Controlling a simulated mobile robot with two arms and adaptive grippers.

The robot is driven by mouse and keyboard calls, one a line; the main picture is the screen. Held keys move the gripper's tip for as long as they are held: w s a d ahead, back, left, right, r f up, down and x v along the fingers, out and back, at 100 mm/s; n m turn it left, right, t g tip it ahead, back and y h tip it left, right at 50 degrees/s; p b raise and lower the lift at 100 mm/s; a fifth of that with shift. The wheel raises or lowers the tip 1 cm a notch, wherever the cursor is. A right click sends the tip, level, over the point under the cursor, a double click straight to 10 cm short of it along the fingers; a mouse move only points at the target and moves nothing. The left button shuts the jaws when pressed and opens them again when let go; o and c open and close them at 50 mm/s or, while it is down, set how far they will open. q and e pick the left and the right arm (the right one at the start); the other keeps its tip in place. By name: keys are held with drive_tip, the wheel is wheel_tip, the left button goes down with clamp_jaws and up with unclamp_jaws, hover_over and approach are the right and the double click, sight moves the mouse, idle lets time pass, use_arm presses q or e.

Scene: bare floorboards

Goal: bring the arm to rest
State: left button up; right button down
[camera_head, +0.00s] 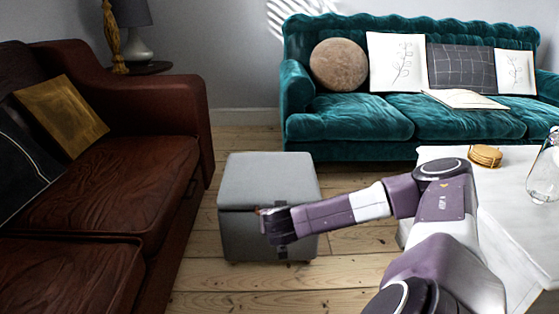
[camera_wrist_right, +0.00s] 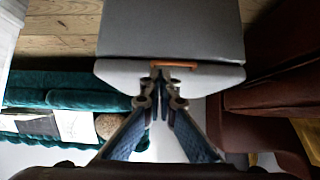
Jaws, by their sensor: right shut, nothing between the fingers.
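My right arm reaches in from the lower right in the head view, with its forearm stretched left across the front of a grey box-shaped ottoman (camera_head: 265,178). My right gripper (camera_head: 268,222) is at the ottoman's front, just below the lid edge, partly hidden by its own wrist. In the right wrist view the gripper (camera_wrist_right: 161,78) is shut and empty, its fingertips together by the ottoman's lid (camera_wrist_right: 115,73) and a small orange-brown tab (camera_wrist_right: 174,64). I cannot tell whether the fingertips touch the ottoman. The lid looks shut. My left gripper is not in view.
A brown leather sofa (camera_head: 130,185) stands left of the ottoman and a teal sofa (camera_head: 365,118) behind. A white table (camera_head: 515,225) with wooden coasters (camera_head: 485,156) and a glass vessel (camera_head: 543,175) is at the right, close to my arm. Floorboards (camera_head: 225,290) are clear in front.

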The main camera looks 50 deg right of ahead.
drive_tip(key=shift+v, duration=1.45)
drive_tip(key=shift+d+r, duration=0.15)
drive_tip(key=shift+r, duration=0.1)
